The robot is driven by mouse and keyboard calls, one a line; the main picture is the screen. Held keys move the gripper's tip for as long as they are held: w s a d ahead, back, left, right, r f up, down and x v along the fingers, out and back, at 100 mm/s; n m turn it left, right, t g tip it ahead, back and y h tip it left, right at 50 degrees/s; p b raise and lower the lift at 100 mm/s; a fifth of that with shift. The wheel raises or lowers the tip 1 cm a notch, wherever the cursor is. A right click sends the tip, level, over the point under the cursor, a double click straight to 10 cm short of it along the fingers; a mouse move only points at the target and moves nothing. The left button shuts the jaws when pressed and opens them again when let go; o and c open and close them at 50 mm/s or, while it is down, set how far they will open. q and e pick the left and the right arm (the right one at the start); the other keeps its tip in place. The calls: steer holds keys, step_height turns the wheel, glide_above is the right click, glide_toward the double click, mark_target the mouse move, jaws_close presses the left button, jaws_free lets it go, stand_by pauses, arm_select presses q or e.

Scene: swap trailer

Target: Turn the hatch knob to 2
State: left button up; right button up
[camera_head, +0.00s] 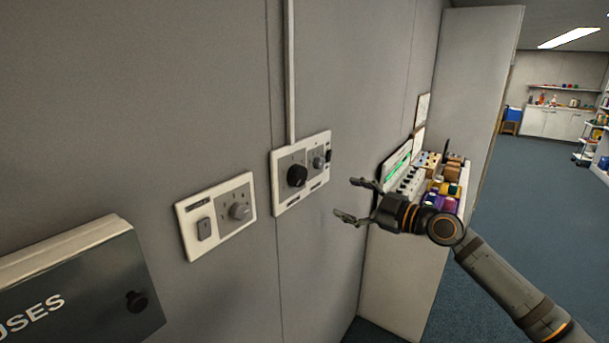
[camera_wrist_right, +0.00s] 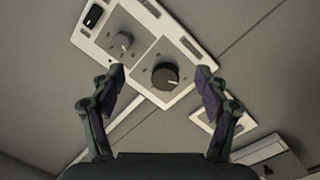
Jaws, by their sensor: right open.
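A white wall panel (camera_head: 277,207) carries a large black knob (camera_head: 297,176) and a smaller grey knob (camera_head: 318,162). Labels are too small to read, so I cannot tell which knob is the hatch knob. My right gripper (camera_head: 349,198) is open and empty, right of the first panel and apart from it. In the right wrist view, the black knob (camera_wrist_right: 165,75) shows between the open fingers (camera_wrist_right: 162,74), beyond the tips. My left gripper is not in view.
A wall box (camera_head: 75,285) marked "USES" juts out at lower left. Several coloured objects stand on a cabinet (camera_head: 400,275) behind my right gripper. A conduit (camera_head: 291,70) runs up the wall. Blue floor lies open at right.

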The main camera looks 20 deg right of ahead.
steer(key=n+y, duration=0.2)
glide_toward(302, 177)
steer(key=s+r, duration=0.1)
steer(key=shift+g, duration=0.4)
steer(key=p+x, duration=0.7)
steer(key=x, duration=0.1)
steer(key=shift+w+d+p, duration=0.2)
steer(key=shift+w+p, duration=0.15)
steer(key=shift+w, duration=0.1)
steer(key=shift+w+a+f, duration=0.15)
steer(key=shift+w+a, duration=0.3)
steer(key=shift+w, duration=0.1)
steer(key=c, duration=1.2)
steer(key=shift+f, duration=0.1)
